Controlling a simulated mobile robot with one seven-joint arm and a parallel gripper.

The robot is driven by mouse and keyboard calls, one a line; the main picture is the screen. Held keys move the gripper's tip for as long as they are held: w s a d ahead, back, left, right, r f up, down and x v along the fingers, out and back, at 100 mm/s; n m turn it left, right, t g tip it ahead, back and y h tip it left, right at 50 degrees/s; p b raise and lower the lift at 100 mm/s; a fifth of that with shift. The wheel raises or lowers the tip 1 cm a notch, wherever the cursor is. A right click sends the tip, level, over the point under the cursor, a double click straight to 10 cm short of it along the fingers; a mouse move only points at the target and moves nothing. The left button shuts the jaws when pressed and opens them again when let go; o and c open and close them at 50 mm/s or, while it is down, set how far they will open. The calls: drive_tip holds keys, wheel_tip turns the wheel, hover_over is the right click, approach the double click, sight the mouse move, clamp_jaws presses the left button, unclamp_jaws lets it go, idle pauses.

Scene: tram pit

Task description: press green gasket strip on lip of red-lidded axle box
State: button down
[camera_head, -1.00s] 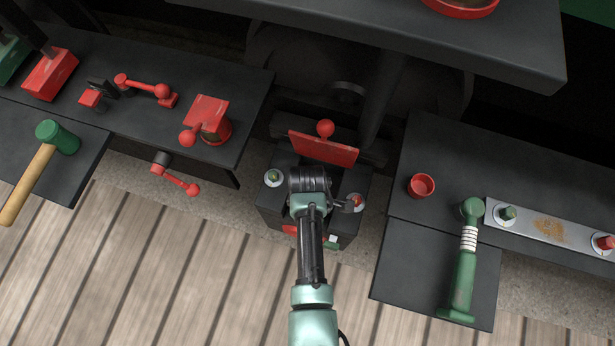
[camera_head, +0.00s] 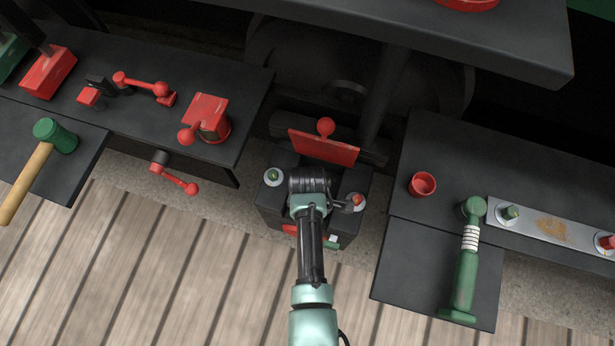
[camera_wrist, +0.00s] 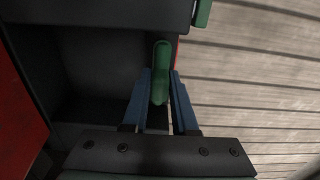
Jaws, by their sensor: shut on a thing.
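The axle box (camera_head: 268,199) is a dark box in the middle of the head view. Its red lid (camera_head: 324,148) stands raised at the back; the lid's red face also shows at the left of the wrist view (camera_wrist: 18,120). My gripper (camera_wrist: 160,84) points down over the box, and my wrist hides its fingers in the head view. In the wrist view its blue fingers are closed on the green gasket strip (camera_wrist: 161,58). The strip lies along the box's right-hand edge in that view, beside the dark opening (camera_wrist: 95,65). I cannot tell whether strip and lip touch.
Two washers with a green (camera_head: 273,176) and a red (camera_head: 357,201) top flank my wrist on the box. A left bench (camera_head: 140,130) holds red parts; a green hammer (camera_head: 58,137) lies beside it.

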drive_tip(key=c, duration=0.6)
unclamp_jaws()
drive_tip(key=shift+r, duration=0.1)
wheel_tip(320, 180, up, 13)
drive_tip(key=p, duration=0.4)
